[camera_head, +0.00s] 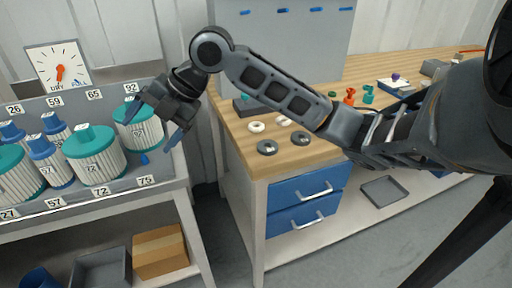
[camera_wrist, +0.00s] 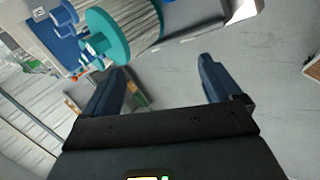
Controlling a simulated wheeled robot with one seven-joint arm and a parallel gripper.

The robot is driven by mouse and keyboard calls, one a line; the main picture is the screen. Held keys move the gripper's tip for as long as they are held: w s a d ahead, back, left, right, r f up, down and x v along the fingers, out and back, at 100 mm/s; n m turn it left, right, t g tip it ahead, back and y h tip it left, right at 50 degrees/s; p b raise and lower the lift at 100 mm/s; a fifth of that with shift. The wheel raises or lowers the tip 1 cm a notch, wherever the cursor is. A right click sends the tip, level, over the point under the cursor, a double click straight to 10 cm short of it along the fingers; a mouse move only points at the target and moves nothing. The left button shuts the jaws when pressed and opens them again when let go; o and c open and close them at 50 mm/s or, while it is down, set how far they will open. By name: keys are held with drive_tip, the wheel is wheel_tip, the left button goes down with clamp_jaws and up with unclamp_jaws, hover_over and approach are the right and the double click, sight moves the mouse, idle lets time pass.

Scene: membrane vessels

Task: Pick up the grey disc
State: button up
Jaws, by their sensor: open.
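Two dark grey ring-shaped discs lie flat near the front left corner of the wooden bench: one grey disc (camera_head: 267,147) is nearer the left edge, the other grey disc (camera_head: 300,139) is just right of it. I cannot tell which one the task means. My gripper (camera_head: 152,132) is open and empty, well left of the bench, in front of the vessel rack. In the wrist view its two fingers (camera_wrist: 162,68) are wide apart with nothing between them. The discs do not show in the wrist view.
Two white rings (camera_head: 256,127) lie behind the grey discs. Teal-capped vessels (camera_head: 95,155) stand on the numbered rack (camera_head: 110,190), one close by my gripper; a teal cap (camera_wrist: 108,36) shows beside my left finger. Orange and teal fittings (camera_head: 350,97) stand farther along the bench.

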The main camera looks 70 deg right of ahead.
drive_tip(key=s+d+f+n+g+h, duration=0.1)
drive_tip(key=s+d+f+g+h, duration=0.15)
drive_tip(key=s+d, duration=0.6)
drive_tip(key=g+h, duration=0.1)
drive_tip(key=g, duration=0.4)
approach(268, 141)
drive_tip(key=a, duration=0.1)
drive_tip(key=a+f, duration=0.1)
drive_tip(key=a, duration=0.1)
drive_tip(key=shift+s+a+f+n, duration=0.1)
drive_tip(key=shift+s+f+n, duration=0.1)
drive_tip(key=shift+s+n, duration=0.15)
drive_tip(key=shift+w+d+f, duration=0.1)
drive_tip(key=shift+d+f, duration=0.05)
drive_tip(key=shift+f, duration=1.55)
drive_tip(key=shift+w+d+f, duration=0.1)
drive_tip(key=shift+d+f, duration=0.05)
drive_tip(key=shift+f, duration=1.6)
drive_tip(key=c, duration=1.1)
drive_tip(key=shift+r, duration=0.1)
drive_tip(key=shift+c, duration=0.2)
